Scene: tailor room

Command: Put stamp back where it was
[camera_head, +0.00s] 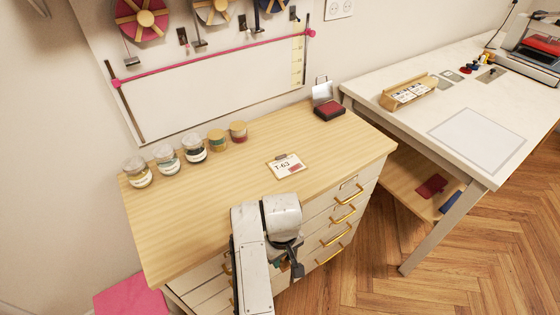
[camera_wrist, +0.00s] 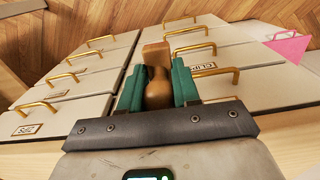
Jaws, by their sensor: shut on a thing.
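The stamp (camera_wrist: 157,92) has a brown wooden handle and a blocky wooden end. In the wrist view it sits between the green-padded fingers of my gripper (camera_wrist: 158,88), which is shut on it. In the head view my gripper (camera_head: 294,268) is by the front of the wooden-topped drawer cabinet (camera_head: 200,215), mostly hidden by my arm. The stamp cannot be made out clearly there. A red ink pad in an open case (camera_head: 329,110) stands at the back right of the cabinet top. A tag marked T-63 (camera_head: 288,166) lies in front of it.
Several jars (camera_head: 194,148) line the back left of the cabinet top. Drawers with gold handles (camera_head: 336,238) face the front. A white table (camera_head: 475,95) to the right holds a wooden rack (camera_head: 408,92). The middle left of the cabinet top is clear.

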